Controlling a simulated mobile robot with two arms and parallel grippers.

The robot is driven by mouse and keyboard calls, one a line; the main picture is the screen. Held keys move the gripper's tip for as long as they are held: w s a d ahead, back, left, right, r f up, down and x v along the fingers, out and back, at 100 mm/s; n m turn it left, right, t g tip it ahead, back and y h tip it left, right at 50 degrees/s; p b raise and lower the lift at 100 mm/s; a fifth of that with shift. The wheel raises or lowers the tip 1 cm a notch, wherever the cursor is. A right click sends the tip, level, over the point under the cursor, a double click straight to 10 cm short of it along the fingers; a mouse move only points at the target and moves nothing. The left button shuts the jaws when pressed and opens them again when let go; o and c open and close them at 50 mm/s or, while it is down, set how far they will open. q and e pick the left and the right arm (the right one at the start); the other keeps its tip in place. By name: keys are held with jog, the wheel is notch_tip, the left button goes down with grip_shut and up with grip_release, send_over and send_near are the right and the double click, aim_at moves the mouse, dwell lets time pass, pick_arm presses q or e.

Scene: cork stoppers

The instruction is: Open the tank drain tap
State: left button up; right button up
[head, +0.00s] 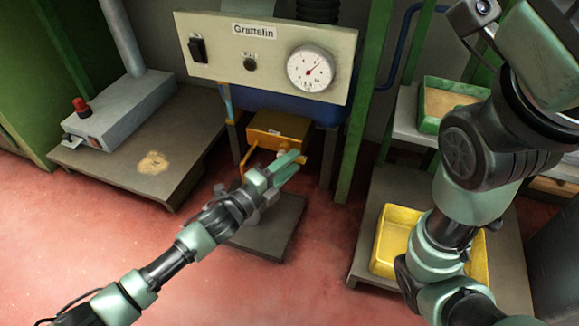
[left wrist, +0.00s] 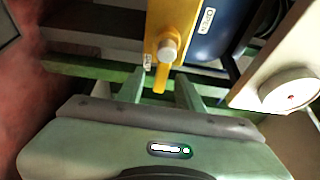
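The drain tap is a yellow lever (left wrist: 160,79) with a round grey knob (left wrist: 168,49) on a yellow body (left wrist: 165,18), seen in the left wrist view. The lever points down in that picture. In the head view the yellow box (head: 279,126) sits under the machine's panel, with the tap mostly hidden by my gripper. My left gripper (head: 296,159) is open at the tap. In the left wrist view its fingers (left wrist: 161,76) stand apart, one on each side of the lever's end; I cannot tell whether they touch it. My right gripper is out of view.
The blue tank (left wrist: 217,35) is beside the tap. The cream panel (head: 230,55) with a gauge (head: 311,69) overhangs it. Green posts flank the machine. A grey box (head: 120,108) stands on the left platform. A yellow tray (head: 395,225) lies at right, behind my right arm.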

pick_arm(q)
grip_shut()
jog(key=shift+w+a+r+n+t+p, duration=0.1)
jog(key=shift+r+n+t+p, duration=0.35)
jog(key=shift+n, duration=1)
jog(key=shift+s+a+r+n+t+p, duration=0.15)
jog(key=shift+n+t+p, duration=0.35)
jog(key=shift+n, duration=1)
jog(key=shift+w+a+r+n+t+p, duration=0.15)
jog(key=shift+r+n+t+p, duration=0.4)
jog(key=shift+n, duration=0.9)
jog(key=shift+f, duration=0.15)
jog(key=shift+h, duration=0.3)
